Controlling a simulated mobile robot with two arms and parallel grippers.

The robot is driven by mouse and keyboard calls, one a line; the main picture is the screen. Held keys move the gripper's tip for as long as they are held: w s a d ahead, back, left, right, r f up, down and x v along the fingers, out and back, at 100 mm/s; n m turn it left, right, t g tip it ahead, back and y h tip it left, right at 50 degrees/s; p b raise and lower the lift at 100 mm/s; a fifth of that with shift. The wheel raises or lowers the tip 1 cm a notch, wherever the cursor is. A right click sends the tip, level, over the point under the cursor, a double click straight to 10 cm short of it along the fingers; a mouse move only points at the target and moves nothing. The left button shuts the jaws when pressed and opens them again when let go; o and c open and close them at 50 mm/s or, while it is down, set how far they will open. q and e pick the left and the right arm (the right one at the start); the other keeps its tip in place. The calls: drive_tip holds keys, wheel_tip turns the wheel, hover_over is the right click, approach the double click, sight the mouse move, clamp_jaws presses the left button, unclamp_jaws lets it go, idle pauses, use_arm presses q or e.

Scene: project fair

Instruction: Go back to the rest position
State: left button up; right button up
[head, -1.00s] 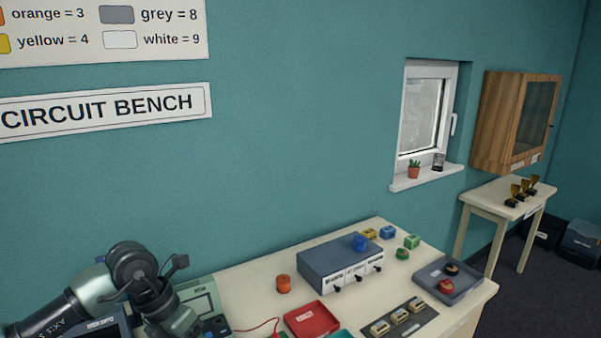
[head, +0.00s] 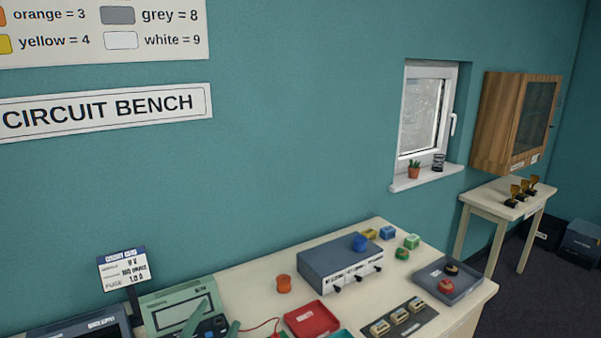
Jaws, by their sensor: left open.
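My left gripper (head: 213,322) shows only at the bottom edge, left of centre in the head view. Its two greenish fingertips stand apart with nothing seen between them. They appear in front of the green instrument (head: 180,308) on the bench (head: 250,290). The rest of the left arm is below the picture. My right gripper is not in view.
A small card sign (head: 123,270) stands at the left. The air above the bench is clear.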

use_arm(q)
drive_tip(key=s+a+f+n+g+y, duration=0.25)
drive_tip(key=s+f+g, duration=0.2)
drive_tip(key=f, duration=0.35)
drive_tip(key=s+a+f+n+g+y, duration=0.1)
drive_tip(key=s+a+f+n+g, duration=0.2)
drive_tip(key=s+f, duration=0.35)
drive_tip(key=s+f+n+g+h, duration=0.1)
drive_tip(key=s+f+g, duration=0.25)
drive_tip(key=s, duration=0.35)
drive_tip(key=s+f+n+g+h, duration=0.1)
drive_tip(key=s+f+g, duration=0.2)
drive_tip(key=s+f, duration=0.35)
drive_tip(key=s+f+g+b, duration=0.1)
drive_tip(key=s+f+b, duration=0.15)
drive_tip(key=f, duration=1.35)
drive_tip(key=s+f+g+b, duration=0.1)
drive_tip(key=s+f+b, duration=0.15)
drive_tip(key=f, duration=1.35)
drive_tip(key=s+a+f+g+b, duration=0.1)
drive_tip(key=s+f+b, duration=0.4)
drive_tip(key=s+f, duration=1)
wheel_tip(320, 180, down, 4)
drive_tip(key=shift+s+a+r+m, duration=0.1)
drive_tip(key=shift+s+a+m, duration=0.2)
drive_tip(key=shift+a, duration=0.35)
